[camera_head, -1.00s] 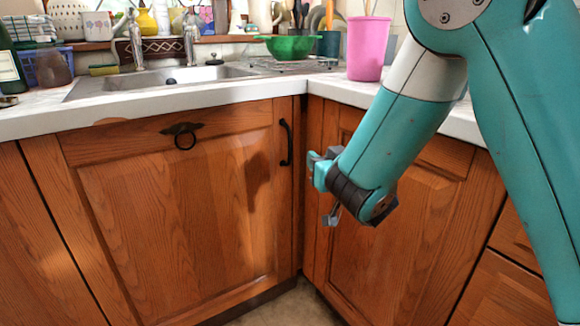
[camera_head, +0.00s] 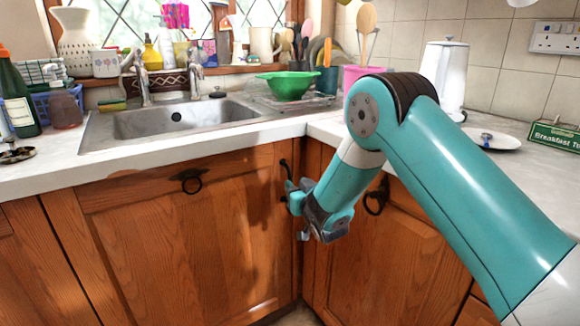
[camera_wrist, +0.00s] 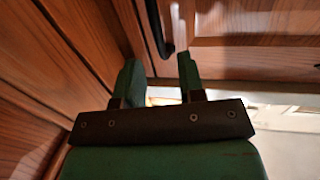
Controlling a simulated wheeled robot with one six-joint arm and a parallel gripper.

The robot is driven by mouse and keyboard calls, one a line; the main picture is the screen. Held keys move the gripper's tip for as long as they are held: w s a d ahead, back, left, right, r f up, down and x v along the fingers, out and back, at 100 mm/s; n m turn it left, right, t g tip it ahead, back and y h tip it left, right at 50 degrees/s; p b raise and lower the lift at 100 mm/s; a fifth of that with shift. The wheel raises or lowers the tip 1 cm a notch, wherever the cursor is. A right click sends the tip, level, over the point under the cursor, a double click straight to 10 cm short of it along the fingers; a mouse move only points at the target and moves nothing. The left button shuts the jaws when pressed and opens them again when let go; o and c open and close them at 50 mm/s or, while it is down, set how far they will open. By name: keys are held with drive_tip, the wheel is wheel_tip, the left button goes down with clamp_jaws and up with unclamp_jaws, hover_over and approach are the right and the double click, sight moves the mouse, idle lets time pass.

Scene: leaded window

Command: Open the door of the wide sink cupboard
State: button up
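The wide sink cupboard door (camera_head: 180,245) is a brown wooden panel below the sink, and it looks closed. It carries a dark ring pull (camera_head: 188,181) near its top. A black bar handle (camera_head: 285,170) stands upright at the door's right edge, its lower part hidden behind my gripper. My gripper (camera_head: 295,212) is at this handle, by the inner corner of the cabinets. In the wrist view my gripper (camera_wrist: 159,78) has its two green fingers apart. The black handle (camera_wrist: 156,25) reaches down toward the gap between them; I cannot tell whether they touch it.
The worktop (camera_head: 240,137) runs above the doors and turns at the corner. A neighbouring cupboard door (camera_head: 385,250) with a ring pull (camera_head: 375,197) stands close on the right. The sink (camera_head: 180,118), a green colander (camera_head: 288,85) and a pink cup (camera_head: 362,72) are above.

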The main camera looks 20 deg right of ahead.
sight(290, 178)
drive_tip(key=shift+w+a, duration=0.15)
drive_tip(key=shift+w, duration=1.25)
drive_tip(key=shift+w+a, duration=0.15)
drive_tip(key=shift+w, duration=1.2)
clamp_jaws()
